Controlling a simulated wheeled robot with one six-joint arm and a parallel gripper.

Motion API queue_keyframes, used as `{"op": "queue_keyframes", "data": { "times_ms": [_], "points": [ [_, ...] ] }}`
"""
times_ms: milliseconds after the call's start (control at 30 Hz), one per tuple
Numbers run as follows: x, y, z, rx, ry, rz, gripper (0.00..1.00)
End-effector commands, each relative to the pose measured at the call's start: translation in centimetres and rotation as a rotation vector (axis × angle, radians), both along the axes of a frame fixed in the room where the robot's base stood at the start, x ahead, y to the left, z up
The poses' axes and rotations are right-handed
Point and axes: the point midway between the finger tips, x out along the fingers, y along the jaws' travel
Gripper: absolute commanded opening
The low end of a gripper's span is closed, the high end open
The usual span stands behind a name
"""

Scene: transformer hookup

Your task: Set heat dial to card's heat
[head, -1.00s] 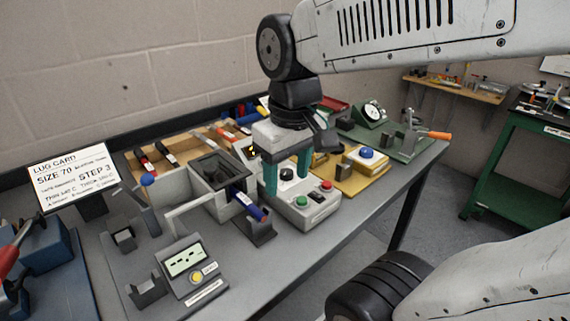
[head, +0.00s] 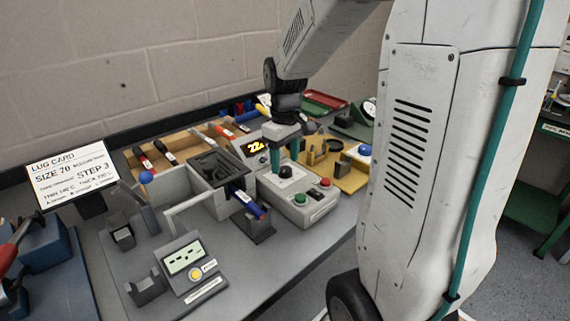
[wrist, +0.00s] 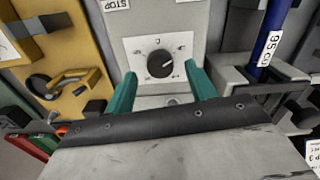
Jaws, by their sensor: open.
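The heat dial (head: 286,171) is a black knob on the white top of a grey control box (head: 302,208). In the wrist view the dial (wrist: 160,63) has a white pointer line, aimed up and to the right. My gripper (head: 287,155) is open, its two teal fingers pointing down over the dial. In the wrist view the gripper (wrist: 160,78) has one finger on each side of the dial, with gaps; contact is not visible. The lug card (head: 72,175) stands at left, reading size 70 and step 3; its small heat lines are hard to read.
An amber display (head: 257,147) behind the dial shows "22", partly hidden. The box has a green button (head: 300,199) and a red button (head: 325,182). A blue-handled tool (head: 247,203) is close on the left. A yellow fixture (head: 345,172) stands at right.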

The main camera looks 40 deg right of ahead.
Motion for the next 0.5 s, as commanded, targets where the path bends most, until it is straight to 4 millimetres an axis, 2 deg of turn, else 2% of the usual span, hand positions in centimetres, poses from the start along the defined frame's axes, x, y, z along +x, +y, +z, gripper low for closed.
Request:
{"op": "queue_keyframes", "data": {
  "times_ms": [100, 200, 467, 500],
  "points": [
    [0.0, 0.0, -1.4, 0.000, 0.001, 0.000, 0.56],
    [0.0, 0.0, -2.0, 0.001, 0.001, 0.000, 0.56],
    [0.0, 0.0, -2.1, -0.001, -0.001, 0.000, 0.56],
    [0.0, 0.0, -2.1, -0.001, -0.001, 0.000, 0.50]
  ]
}}
